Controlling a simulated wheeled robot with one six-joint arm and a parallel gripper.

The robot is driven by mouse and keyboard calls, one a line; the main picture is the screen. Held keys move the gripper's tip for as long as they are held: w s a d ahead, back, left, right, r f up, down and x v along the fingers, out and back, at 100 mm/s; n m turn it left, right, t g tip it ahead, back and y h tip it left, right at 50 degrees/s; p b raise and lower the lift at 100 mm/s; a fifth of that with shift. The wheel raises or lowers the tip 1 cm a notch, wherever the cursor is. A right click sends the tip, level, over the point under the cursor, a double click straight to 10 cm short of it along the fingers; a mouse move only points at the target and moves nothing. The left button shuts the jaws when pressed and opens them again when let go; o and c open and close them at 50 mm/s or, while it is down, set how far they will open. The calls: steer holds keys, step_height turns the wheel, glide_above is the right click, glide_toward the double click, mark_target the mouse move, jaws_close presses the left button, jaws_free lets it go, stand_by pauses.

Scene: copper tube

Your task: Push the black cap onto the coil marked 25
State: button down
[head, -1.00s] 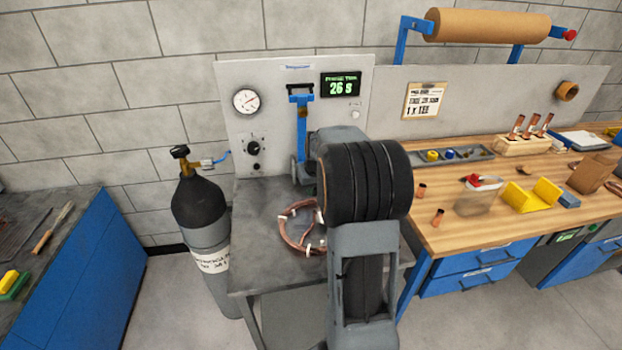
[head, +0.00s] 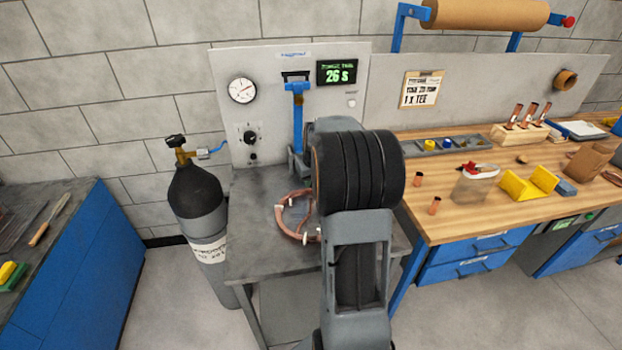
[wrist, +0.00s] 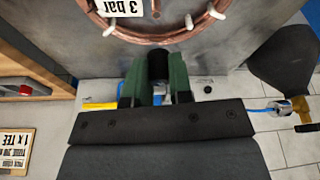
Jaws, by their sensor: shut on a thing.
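My gripper (wrist: 157,72) has green fingers and is shut on the black cap (wrist: 158,62) in the wrist view. The cap's dark round end shows between the fingertips. The copper coil (wrist: 148,38) lies at the top of the wrist view, just beyond the cap, with white pieces around it and a gap showing between cap and coil. A tag reading "3 bar" is by the coil; no 25 is readable. In the head view the coil (head: 281,222) lies on the grey bench, partly hidden by my arm, which also hides my gripper and the cap.
A gas cylinder (head: 195,190) stands left. The wooden workbench (head: 470,205) at right holds copper pieces and yellow blocks.

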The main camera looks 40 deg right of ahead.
mark_target(311, 199)
steer(key=shift+f+b, duration=1.5)
steer(key=shift+f, duration=0.8)
steer(key=shift+f+b, duration=1.6)
steer(key=shift+f, duration=0.25)
steer(key=c, duration=0.9)
jaws_free()
steer(key=shift+c, duration=0.2)
steer(key=shift+r, duration=0.15)
steer(key=d+v, duration=0.1)
steer(key=v, duration=1.2)
steer(key=shift+a+r, duration=0.35)
steer(key=shift+a, duration=0.15)
